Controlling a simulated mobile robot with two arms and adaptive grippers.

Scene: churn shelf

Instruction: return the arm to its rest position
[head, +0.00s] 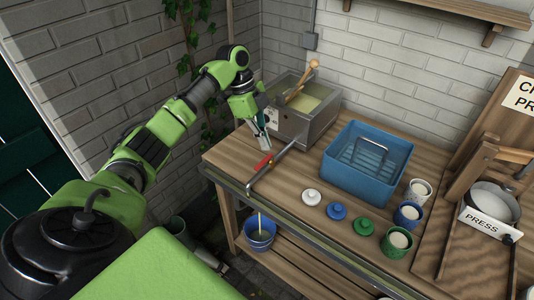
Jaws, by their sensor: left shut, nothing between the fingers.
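My left arm reaches in from the left to the far left part of the wooden bench. My left gripper (263,143) is shut and empty. It points down beside the steel vat, just above the red tap handle (264,160) on the metal pipe (277,158). I cannot tell whether the fingertips touch the handle. The vat (312,132) holds a pale yellow liquid, with a wooden paddle (300,83) leaning in it. A thin yellowish streak shows below the pipe's end at a blue bucket (260,240) under the bench edge. My right gripper is not in view.
On the bench (300,175) stand a blue tub (365,186) with a wire rack and several small lids and filled cups. A wooden press (490,208) is at right. A shelf (460,10) juts from the wall above. Brick wall stands close behind my arm.

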